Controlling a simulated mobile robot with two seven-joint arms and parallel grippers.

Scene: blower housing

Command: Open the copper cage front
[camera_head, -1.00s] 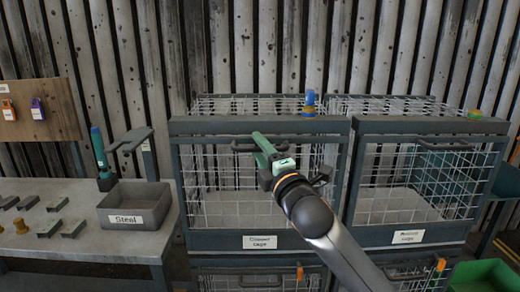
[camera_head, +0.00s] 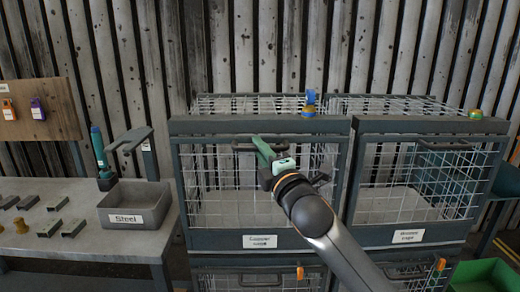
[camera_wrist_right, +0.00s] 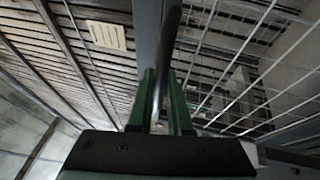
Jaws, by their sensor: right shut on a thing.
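The copper cage front (camera_head: 230,222) is a wire-mesh panel in a dark frame on the left-hand cage. It looks closed. Its white label (camera_head: 263,241) sits on the lower rail. A dark bar handle (camera_head: 241,147) runs along the top of the front. My right gripper (camera_head: 260,146) reaches up to the right part of this handle. In the right wrist view, its green fingers (camera_wrist_right: 162,100) are shut on the dark handle bar (camera_wrist_right: 171,40). The fingers partly hide the handle in the head view. My left gripper is in no view.
A second mesh cage (camera_head: 431,236) with its own label stands directly to the right. A blue and orange object (camera_head: 309,104) sits on the copper cage top. A grey bin marked Steel (camera_head: 136,205) is on the bench (camera_head: 110,246) at left. More cages are below.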

